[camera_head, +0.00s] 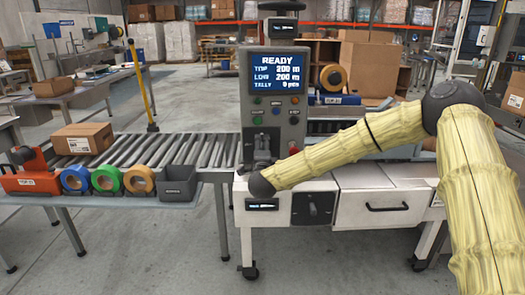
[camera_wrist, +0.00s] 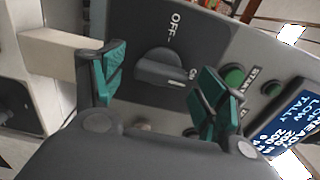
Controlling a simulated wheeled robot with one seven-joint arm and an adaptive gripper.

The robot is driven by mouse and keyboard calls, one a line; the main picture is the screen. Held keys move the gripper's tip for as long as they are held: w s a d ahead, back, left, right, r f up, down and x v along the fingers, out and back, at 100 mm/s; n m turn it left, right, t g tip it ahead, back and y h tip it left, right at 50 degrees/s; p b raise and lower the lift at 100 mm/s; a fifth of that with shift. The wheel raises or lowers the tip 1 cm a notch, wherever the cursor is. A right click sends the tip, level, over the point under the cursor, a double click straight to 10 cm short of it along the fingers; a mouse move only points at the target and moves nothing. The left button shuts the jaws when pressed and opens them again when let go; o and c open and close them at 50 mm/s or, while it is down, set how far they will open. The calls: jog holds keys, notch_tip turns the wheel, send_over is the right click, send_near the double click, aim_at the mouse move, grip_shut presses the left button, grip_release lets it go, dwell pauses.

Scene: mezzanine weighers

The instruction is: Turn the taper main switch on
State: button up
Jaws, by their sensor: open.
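The main switch (camera_wrist: 160,70) is a dark grey rotary knob on the taper's control console (camera_head: 271,105). OFF is printed above it in the wrist view, and a partly hidden ON label is at its right. Its pale pointer mark is at the right end, close to the ON label; the exact angle is hard to judge. My gripper (camera_wrist: 160,88) is open, with one green-padded finger on each side of the knob, apparently without gripping it. In the head view my gripper (camera_head: 262,160) is at the console's lower part, and the knob is hidden there.
The console screen (camera_head: 277,73) reads READY. A green button (camera_wrist: 234,75) is close to the right finger. A second rotary switch (camera_head: 313,208) is on the white cabinet front below. A roller conveyor (camera_head: 165,148) and a bench with tape rolls (camera_head: 107,178) are at left.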

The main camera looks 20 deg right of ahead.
jog(key=v, duration=1.1)
jog(key=shift+s, duration=0.2)
jog(key=shift+a, duration=0.15)
jog(key=s+a+f+n+g+y, duration=0.2)
jog(key=s+a+f+n+g, duration=0.3)
jog(key=f, duration=0.6)
jog(key=s+a+f+n+y, duration=0.1)
jog(key=s+f+n+y, duration=0.15)
jog(key=s+f, duration=0.7)
jog(key=s+a+f+n+g+y, duration=0.25)
jog(key=s+f+n, duration=0.25)
jog(key=f, duration=0.8)
jog(key=s+d+f+n+g+h, duration=0.1)
jog(key=s+d+f+n+g, duration=0.3)
jog(key=s, duration=0.7)
jog(key=s+d+f+n+g, duration=0.1)
jog(key=s+f+n+g, duration=0.3)
jog(key=s, duration=0.7)
jog(key=s+d+f+n+g+h, duration=0.1)
jog(key=s+d+f+g, duration=0.15)
jog(key=s+f, duration=0.6)
notch_tip(320, 180, up, 17)
jog(key=s+p, duration=0.2)
jog(key=p, duration=1.2)
jog(key=shift+t+p, duration=0.3)
